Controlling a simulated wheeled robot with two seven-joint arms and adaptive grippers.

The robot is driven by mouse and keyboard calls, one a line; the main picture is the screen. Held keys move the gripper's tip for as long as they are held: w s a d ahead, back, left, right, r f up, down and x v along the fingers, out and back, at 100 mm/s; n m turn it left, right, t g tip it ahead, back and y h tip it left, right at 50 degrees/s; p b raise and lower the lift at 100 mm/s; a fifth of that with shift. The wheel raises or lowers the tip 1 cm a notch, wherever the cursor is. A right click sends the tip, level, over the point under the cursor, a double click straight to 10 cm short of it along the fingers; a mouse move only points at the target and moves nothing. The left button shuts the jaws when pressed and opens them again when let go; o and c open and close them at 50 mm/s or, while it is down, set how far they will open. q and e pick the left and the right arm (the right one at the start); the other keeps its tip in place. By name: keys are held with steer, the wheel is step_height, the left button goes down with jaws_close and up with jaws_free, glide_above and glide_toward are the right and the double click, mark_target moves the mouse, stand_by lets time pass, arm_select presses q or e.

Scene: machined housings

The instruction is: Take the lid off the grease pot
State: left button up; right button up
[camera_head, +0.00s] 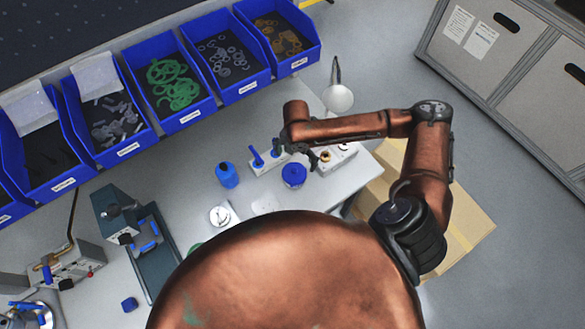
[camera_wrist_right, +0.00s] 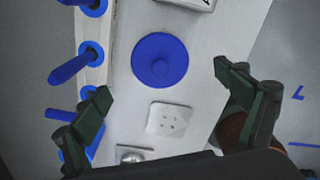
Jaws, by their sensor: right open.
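The grease pot (camera_head: 293,175) stands on the light table below my right gripper, with its round blue lid on top. In the right wrist view the blue lid (camera_wrist_right: 160,62), with a small central knob, lies between and beyond my fingers. My right gripper (camera_head: 298,153) is above the pot; its open fingers (camera_wrist_right: 166,88) are apart and empty, not touching the lid. The pot's body is hidden under the lid in the wrist view. My left gripper is not in view.
A blue container (camera_head: 227,175) stands further left. A pale plate (camera_wrist_right: 170,120) lies nearby. Blue bins (camera_head: 178,85) line the back.

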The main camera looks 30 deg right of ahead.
mark_target(295, 170)
steer(key=f, duration=0.2)
steer(key=f+p, duration=0.1)
steer(key=f, duration=0.4)
steer(key=shift+s+a, duration=0.1)
steer(key=shift+a, duration=0.2)
steer(key=shift+c, duration=0.2)
steer(key=shift+s, duration=0.1)
jaws_close()
stand_by(0.5)
